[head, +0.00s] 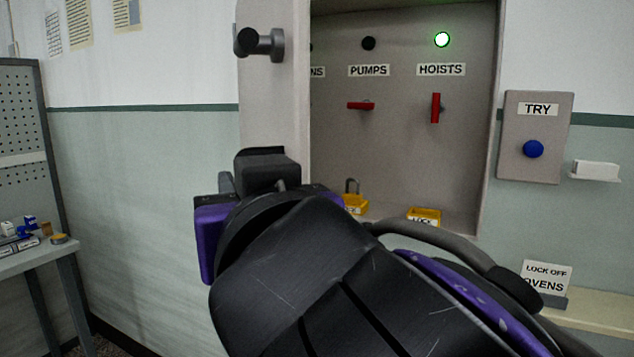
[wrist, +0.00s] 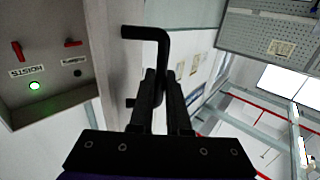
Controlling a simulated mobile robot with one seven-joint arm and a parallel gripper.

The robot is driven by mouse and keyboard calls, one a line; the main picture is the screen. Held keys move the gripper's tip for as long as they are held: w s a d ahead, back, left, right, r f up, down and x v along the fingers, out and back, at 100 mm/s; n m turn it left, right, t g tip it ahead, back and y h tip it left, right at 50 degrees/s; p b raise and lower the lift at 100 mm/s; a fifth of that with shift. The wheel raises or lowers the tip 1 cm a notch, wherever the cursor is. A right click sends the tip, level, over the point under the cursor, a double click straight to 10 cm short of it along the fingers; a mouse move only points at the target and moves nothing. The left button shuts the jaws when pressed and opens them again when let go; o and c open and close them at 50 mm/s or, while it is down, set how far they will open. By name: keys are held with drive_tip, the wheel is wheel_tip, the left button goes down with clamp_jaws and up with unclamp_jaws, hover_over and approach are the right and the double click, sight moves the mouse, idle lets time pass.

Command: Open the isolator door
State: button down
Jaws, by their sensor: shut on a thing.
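The isolator cabinet (head: 400,130) stands open, with its inside showing in the head view. The pale grey door panel (head: 275,100) is at the left edge of the opening, seen at a steep angle. My gripper (head: 260,165) is below the knob, in front of the panel. In the wrist view, my gripper (wrist: 163,85) is shut on a black bent handle (wrist: 148,33) that comes out of the panel. In the head view, my gripper and arm hide the handle.
Inside are red switches (head: 361,106) (head: 436,108), a lit green lamp (head: 442,39) and yellow lock trays (head: 424,216). A TRY box (head: 533,150) with a blue button is at right. A workbench (head: 40,262) stands at left. Clear wall lies between bench and panel.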

drive_tip(key=shift+s+a, duration=0.1)
drive_tip(key=shift+a, duration=0.1)
drive_tip(key=c, duration=1.2)
unclamp_jaws()
drive_tip(key=shift+o, duration=0.2)
drive_tip(key=shift+d, duration=0.1)
